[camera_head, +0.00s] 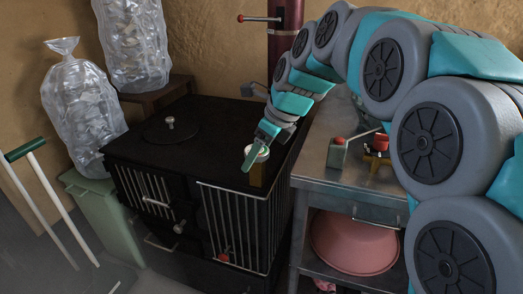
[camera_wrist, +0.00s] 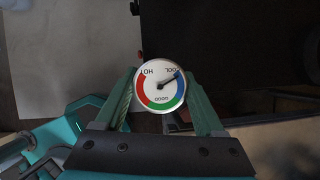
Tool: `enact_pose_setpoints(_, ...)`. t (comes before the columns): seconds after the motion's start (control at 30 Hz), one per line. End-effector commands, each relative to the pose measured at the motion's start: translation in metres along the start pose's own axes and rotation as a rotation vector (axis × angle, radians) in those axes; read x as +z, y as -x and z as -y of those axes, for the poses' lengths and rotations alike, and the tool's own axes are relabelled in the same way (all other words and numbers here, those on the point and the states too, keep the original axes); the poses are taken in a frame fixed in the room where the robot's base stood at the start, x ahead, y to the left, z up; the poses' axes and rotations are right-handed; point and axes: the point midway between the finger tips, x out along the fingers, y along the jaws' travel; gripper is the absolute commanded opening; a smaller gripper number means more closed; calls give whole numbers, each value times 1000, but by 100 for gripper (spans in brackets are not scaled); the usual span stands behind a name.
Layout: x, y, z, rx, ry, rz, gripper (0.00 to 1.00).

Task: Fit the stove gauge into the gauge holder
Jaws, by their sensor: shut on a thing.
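The stove gauge (camera_wrist: 160,84) is a round white dial with red, green and blue bands and a dark needle. My gripper (camera_wrist: 161,90) is shut on it, with one green finger on each side. In the head view, my gripper (camera_head: 256,158) holds the gauge (camera_head: 261,151) over the front right corner of the black stove (camera_head: 190,135). In the wrist view, the gauge and fingers hide most of that spot.
A steel table (camera_head: 325,183) stands right of the stove, bearing a small grey box with a red knob (camera_head: 338,150) and a red and yellow item (camera_head: 377,150). A dark red stovepipe (camera_head: 286,40) rises behind. Clear bags (camera_head: 82,115) stand at left. The stovetop is mostly clear.

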Motion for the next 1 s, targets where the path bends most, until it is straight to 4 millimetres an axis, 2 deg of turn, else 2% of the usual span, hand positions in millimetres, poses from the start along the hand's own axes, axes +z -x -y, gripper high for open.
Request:
enact_pose_setpoints(0.23,-3,-5,0,1,-1,-1,14)
enact_pose_setpoints(0.27,-3,-5,0,1,-1,-1,72)
enact_pose_setpoints(0.5,-2,-5,0,0,0,0,99)
enact_pose_setpoints(0.83,-2,-2,0,-2,-1,1,100)
enact_pose_setpoints(1.0,-2,13,2,-4,-1,3,100)
